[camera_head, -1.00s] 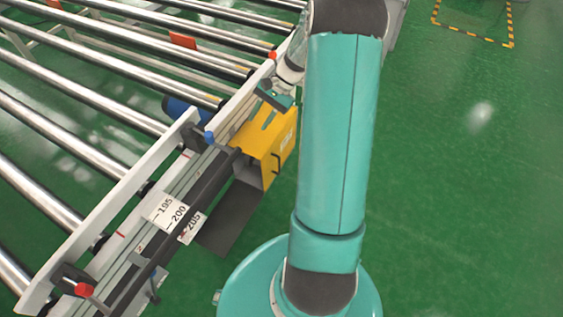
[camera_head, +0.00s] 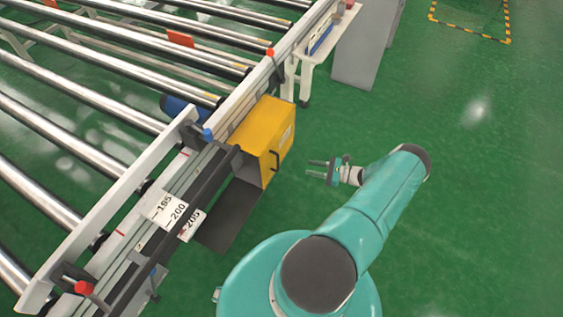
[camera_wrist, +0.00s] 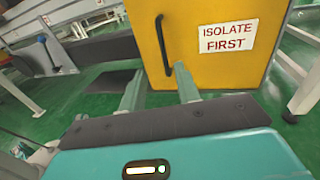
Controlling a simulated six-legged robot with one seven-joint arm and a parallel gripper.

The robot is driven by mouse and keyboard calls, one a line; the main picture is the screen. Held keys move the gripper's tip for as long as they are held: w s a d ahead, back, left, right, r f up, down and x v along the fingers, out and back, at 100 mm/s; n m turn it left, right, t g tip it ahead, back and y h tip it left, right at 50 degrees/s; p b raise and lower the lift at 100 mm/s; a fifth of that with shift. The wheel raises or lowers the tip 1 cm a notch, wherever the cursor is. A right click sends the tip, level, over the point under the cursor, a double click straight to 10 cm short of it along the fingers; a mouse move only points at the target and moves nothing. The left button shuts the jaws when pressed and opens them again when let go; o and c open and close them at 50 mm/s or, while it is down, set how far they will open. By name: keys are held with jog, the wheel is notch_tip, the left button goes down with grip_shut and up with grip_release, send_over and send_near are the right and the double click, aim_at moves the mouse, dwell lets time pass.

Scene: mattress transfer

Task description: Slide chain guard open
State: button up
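The chain guard (camera_head: 263,137) is a yellow box on the side of the roller conveyor, with a black bar handle (camera_head: 275,161) on its outer face. In the wrist view the guard's yellow face (camera_wrist: 205,65) fills the top middle, with the handle (camera_wrist: 163,45) upright left of an "ISOLATE FIRST" label (camera_wrist: 228,36). My gripper (camera_head: 310,168) is right of the handle in the head view, apart from it, with its fingers pointing at the guard. In the wrist view my gripper's fingers (camera_wrist: 157,84) are spread and empty, below the handle.
The conveyor's rollers and rail (camera_head: 243,101) run along the left. A dark plate (camera_head: 232,215) and a scale label reading 195 to 205 (camera_head: 172,212) lie below the guard. A grey cabinet (camera_head: 364,48) and a white stand (camera_head: 325,40) are behind. Green floor is free to the right.

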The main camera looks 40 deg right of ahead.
jog(key=x, duration=1.3)
jog(key=shift+w+f+m, duration=0.2)
jog(key=shift+f+m, duration=0.1)
jog(key=shift+f, duration=0.05)
jog(key=shift+c, duration=0.4)
grip_shut()
